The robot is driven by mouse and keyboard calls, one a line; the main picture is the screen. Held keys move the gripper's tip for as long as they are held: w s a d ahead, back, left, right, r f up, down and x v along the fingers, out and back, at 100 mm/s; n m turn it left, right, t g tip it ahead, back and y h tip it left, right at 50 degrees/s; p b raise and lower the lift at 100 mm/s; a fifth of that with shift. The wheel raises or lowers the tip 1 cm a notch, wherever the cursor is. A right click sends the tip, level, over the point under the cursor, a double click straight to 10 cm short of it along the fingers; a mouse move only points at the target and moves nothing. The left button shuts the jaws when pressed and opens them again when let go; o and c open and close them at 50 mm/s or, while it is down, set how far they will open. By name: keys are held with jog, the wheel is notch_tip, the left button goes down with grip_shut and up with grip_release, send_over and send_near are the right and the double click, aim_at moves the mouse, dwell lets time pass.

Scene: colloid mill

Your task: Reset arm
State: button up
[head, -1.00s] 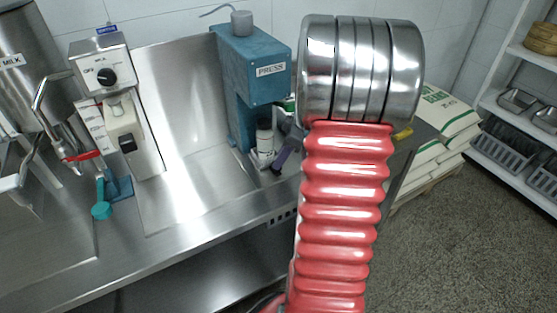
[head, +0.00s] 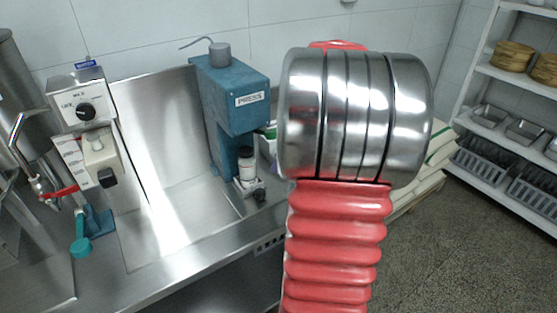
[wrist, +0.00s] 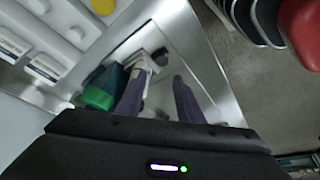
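My arm, a red ribbed sleeve with a banded metal joint, rises through the middle of the head view. It hides my gripper there. In the wrist view my gripper (wrist: 158,88) shows as two purple fingers standing apart, with nothing held between them. Past the fingertips are the steel counter and a small white piece with a dark knob (wrist: 160,57), which looks close to the left fingertip; I cannot tell whether they touch.
A mill control box (head: 84,108) is at left. White shelves (head: 505,165) stand at right. The floor (head: 450,250) before them is clear.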

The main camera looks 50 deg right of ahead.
dwell(0.5)
jog(key=s+a+r+m, duration=0.1)
jog(key=s+a+m, duration=0.1)
jog(key=a, duration=1)
jog(key=s+a+r+m+t+h, duration=0.1)
jog(key=s+a+m, duration=0.1)
jog(key=a, duration=1)
jog(key=s+a+r+m+h, duration=0.1)
jog(key=s+a, duration=0.2)
jog(key=a, duration=0.9)
jog(key=shift+s+r+m+t, duration=0.3)
jog(key=shift+s+m+t, duration=0.1)
